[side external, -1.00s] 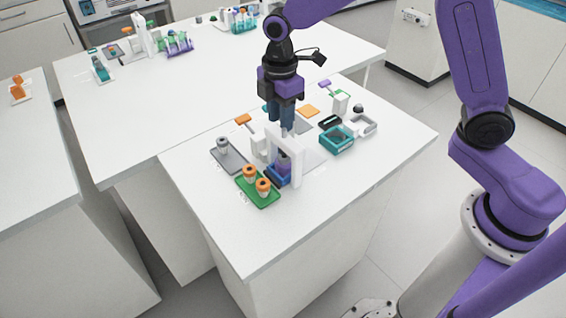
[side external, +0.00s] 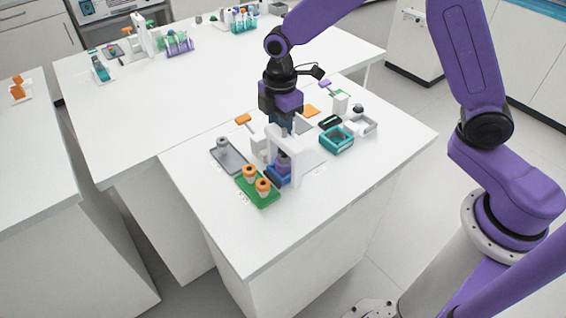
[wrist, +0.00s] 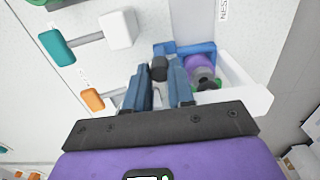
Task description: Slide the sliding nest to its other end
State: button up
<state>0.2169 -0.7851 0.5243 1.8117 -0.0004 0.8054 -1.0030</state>
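The sliding nest is a small blue block (side external: 279,175) low beside a white arch (side external: 298,158) on the near bench. A purple-banded tube (side external: 284,161) stands in it. In the wrist view the blue nest (wrist: 208,48) and purple tube (wrist: 198,64) show right of my fingers, partly hidden by the arch. A dark round knob (wrist: 159,68) shows between my fingertips; its link to the nest is hidden. My gripper (wrist: 160,72) points down behind the arch in the side view, its two blue fingers apart on either side of the knob. I cannot tell whether they touch it.
A green tray (side external: 262,201) with orange-capped tubes and a grey tray (side external: 229,161) stand left of the arch. A teal box (side external: 337,140) is to the right. A white post with an orange handle (side external: 243,119) stands close by. The bench front is clear.

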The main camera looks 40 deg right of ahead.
jog(key=shift+c, duration=1)
jog(key=shift+d, duration=3.6)
jog(key=o, duration=0.6)
jog(key=shift+o, duration=0.2)
jog(key=shift+r, duration=2.5)
jog(key=s+d+r+m, duration=0.1)
jog(key=s+d+m, duration=0.1)
jog(key=s, duration=1.2)
jog(key=s+d+r+m, duration=0.1)
jog(key=s+d+m, duration=0.2)
jog(key=s, duration=1.2)
jog(key=shift+r, duration=0.4)
